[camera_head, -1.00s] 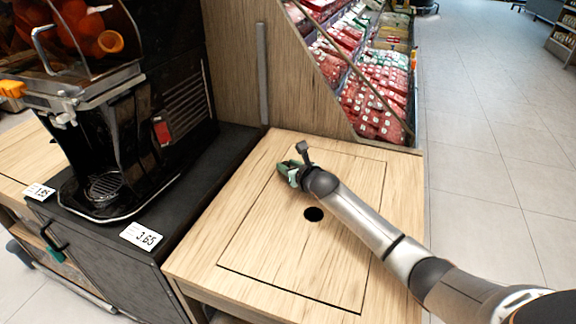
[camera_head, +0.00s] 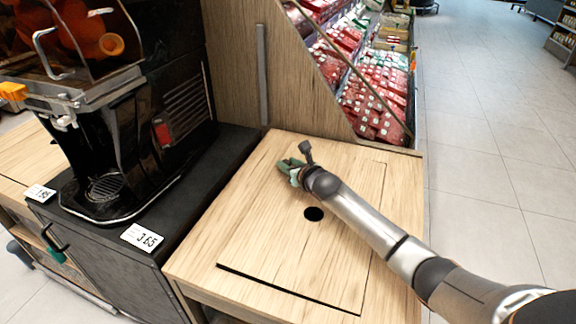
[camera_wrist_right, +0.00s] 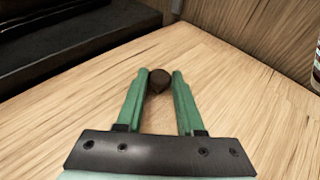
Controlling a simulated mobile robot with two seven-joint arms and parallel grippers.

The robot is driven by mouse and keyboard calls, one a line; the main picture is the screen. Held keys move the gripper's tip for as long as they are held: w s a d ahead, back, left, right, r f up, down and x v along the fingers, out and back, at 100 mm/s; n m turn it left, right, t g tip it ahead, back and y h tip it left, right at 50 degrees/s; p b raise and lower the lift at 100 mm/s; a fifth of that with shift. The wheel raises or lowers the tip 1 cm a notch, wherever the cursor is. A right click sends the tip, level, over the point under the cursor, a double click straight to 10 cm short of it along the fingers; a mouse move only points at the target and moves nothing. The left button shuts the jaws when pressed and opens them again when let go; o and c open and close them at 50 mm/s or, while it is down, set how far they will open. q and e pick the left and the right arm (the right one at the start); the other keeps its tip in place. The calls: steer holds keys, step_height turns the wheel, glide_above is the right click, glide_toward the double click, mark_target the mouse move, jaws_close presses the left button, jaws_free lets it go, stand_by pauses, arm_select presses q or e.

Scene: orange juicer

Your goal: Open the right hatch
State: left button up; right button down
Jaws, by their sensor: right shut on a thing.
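The right hatch (camera_head: 275,245) is a light wooden panel set in the counter top, with a dark round hole in its middle. A thin dark outline runs around it, thicker along the front edge. My right gripper (camera_head: 288,166) is at the hatch's far left part, its arm reaching across from the lower right. In the right wrist view, its green fingers (camera_wrist_right: 158,92) are shut on a small dark round knob (camera_wrist_right: 158,79). What looks like my left gripper (camera_head: 57,256) is small and green at the lower left, near a black handle (camera_head: 52,236); its fingers are unclear.
A black juicer (camera_head: 110,150) with oranges stands to the left on a dark cabinet (camera_head: 105,265) with price tags. A wooden side panel (camera_head: 235,75) rises behind the hatch. A sloped display of red packages (camera_head: 375,95) is at the back. Tiled floor is clear on the right.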

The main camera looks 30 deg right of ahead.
steer(key=s+d+r+m+t+b, duration=0.1)
steer(key=s+d+r+m+t, duration=0.45)
steer(key=r, duration=0.45)
steer(key=s+d+r+m+t+b, duration=0.1)
steer(key=s+d+r+m+t, duration=0.25)
steer(key=s+d+r, duration=0.6)
arm_select(q)
steer(key=w+r+m+t+h+b, duration=0.15)
steer(key=w+r+t, duration=0.25)
steer(key=r, duration=0.4)
steer(key=w+r+m+t+h+b, duration=0.15)
steer(key=w+r+t, duration=0.25)
steer(key=r, duration=0.4)
steer(key=s+r+m+t+h+b, duration=0.1)
steer(key=s+r+m+t+h, duration=0.1)
steer(key=r, duration=0.6)
steer(key=s+d+r+m+t+h+b, duration=0.1)
steer(key=s+r+m+t+h+b, duration=0.1)
steer(key=r, duration=0.5)
steer(key=shift+s+r+m+t+h, duration=0.45)
steer(key=shift+t+h, duration=0.25)
steer(key=shift+h, duration=0.4)
arm_select(e)
steer(key=s+d+r+m+t+h, duration=0.1)
steer(key=s+d+r+m+h, duration=0.1)
steer(key=s+d+m+h, duration=0.4)
steer(key=shift+s+d+r+m+t+h, duration=0.15)
steer(key=shift+s+d+m+t+h, duration=0.25)
steer(key=shift+s+m+h, duration=1.45)
